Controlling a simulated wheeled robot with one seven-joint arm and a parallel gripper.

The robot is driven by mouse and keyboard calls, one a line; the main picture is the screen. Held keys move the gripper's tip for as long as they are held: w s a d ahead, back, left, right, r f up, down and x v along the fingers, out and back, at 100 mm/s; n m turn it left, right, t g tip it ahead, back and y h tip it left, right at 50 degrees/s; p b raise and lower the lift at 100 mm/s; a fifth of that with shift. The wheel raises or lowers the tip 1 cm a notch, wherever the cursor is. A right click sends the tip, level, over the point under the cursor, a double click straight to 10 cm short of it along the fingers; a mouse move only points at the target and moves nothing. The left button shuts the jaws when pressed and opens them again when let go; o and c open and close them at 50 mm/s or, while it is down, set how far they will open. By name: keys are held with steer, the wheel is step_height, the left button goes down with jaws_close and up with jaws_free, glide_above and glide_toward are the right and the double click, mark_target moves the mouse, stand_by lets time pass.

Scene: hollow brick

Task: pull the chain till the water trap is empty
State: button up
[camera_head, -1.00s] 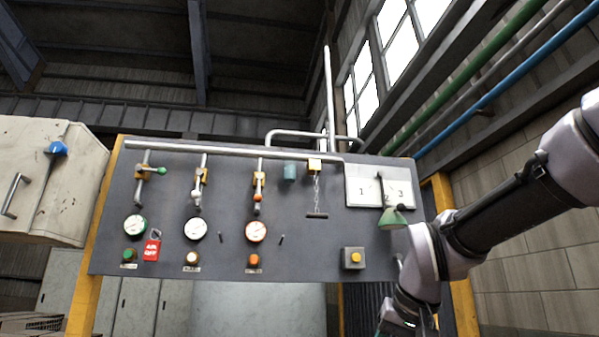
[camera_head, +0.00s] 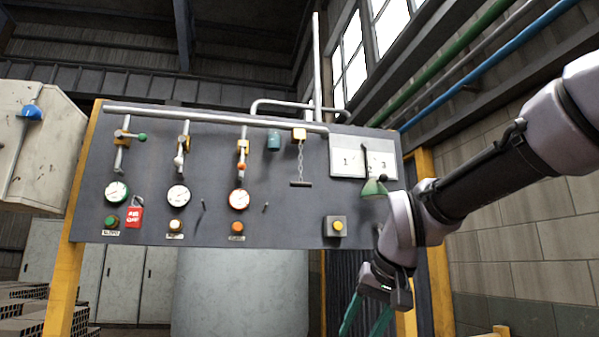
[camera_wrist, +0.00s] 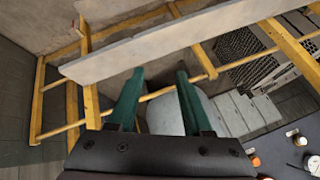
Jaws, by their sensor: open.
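The chain is not visible in the wrist view.
The panel (camera_head: 225,212) carries valves, gauges and buttons, and a red tag (camera_head: 135,213). A green lamp shade (camera_head: 374,189) and a yellow button box (camera_head: 336,227) are near my arm. A yellow post (camera_head: 436,270) stands right. The wrist view shows a long board (camera_wrist: 180,45) and yellow rails.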

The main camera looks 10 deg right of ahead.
steer(key=c, duration=0.4)
steer(key=shift+w+r, duration=0.25)
steer(key=shift+r, duration=0.25)
jaws_close()
steer(key=w+r+n+t, duration=0.1)
steer(key=w+r+t, duration=0.1)
steer(key=w+r, duration=0.6)
steer(key=w+r+n+t+h, duration=0.1)
steer(key=w+r, duration=0.6)
steer(key=r, duration=1.5)
steer(key=w+r+n+t+h, duration=0.1)
steer(key=w+r, duration=0.7)
steer(key=r, duration=0.8)
steer(key=shift+w+a+n+t, duration=0.3)
steer(key=shift+a+n+t, duration=0.25)
steer(key=shift+t, duration=0.35)
steer(key=shift+d, duration=0.1)
